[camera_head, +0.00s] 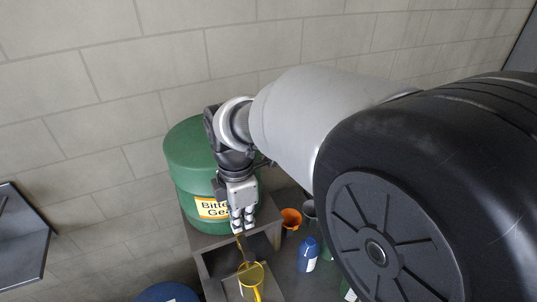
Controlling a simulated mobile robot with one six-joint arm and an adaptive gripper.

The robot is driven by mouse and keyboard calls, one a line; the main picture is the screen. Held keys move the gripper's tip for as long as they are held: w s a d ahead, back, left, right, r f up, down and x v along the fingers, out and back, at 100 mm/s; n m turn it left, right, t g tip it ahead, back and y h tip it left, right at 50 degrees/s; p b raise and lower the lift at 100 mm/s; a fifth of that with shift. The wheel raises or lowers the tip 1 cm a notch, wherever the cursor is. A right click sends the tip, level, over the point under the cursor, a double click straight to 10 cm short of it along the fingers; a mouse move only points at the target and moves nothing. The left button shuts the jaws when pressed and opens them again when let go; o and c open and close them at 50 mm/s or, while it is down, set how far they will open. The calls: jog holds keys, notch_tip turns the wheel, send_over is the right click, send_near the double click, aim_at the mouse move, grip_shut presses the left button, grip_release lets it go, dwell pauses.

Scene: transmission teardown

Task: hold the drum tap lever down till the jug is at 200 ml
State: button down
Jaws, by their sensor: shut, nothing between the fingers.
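The green drum (190,150) with a yellow label stands on a dark grey stand against the wall. My gripper (242,228) is shut in front of the drum's lower right side, just right of the label. A small yellowish piece shows right under my fingertips, where the tap would be; the tap lever itself is hidden or too small to make out. The yellow jug (252,275) sits below my gripper, on the lower part of the stand. The jug's liquid level cannot be read.
An orange container (291,218) and a blue bottle (308,254) stand right of the stand (200,262). A blue round lid or drum (167,292) is at the bottom edge. A dark table (22,240) is at the left. My arm covers much of the right side.

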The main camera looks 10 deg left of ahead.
aim_at(247, 261)
jog(key=shift+s, duration=0.1)
jog(key=shift+f, duration=0.1)
notch_tip(247, 261, down, 14)
jog(key=shift+r, duration=0.1)
dwell(0.5)
jog(key=shift+s+f+t+b, duration=0.1)
jog(key=shift+f+t+b, duration=0.35)
jog(key=shift+b, duration=0.65)
jog(key=b, duration=0.1)
jog(key=f+t+y+b, duration=0.1)
jog(key=b, duration=0.2)
jog(key=shift+s+d+f+b, duration=0.25)
jog(key=shift+s+f+b, duration=0.05)
jog(key=shift+s+f, duration=0.1)
jog(key=shift+r, duration=0.2)
dwell(4.5)
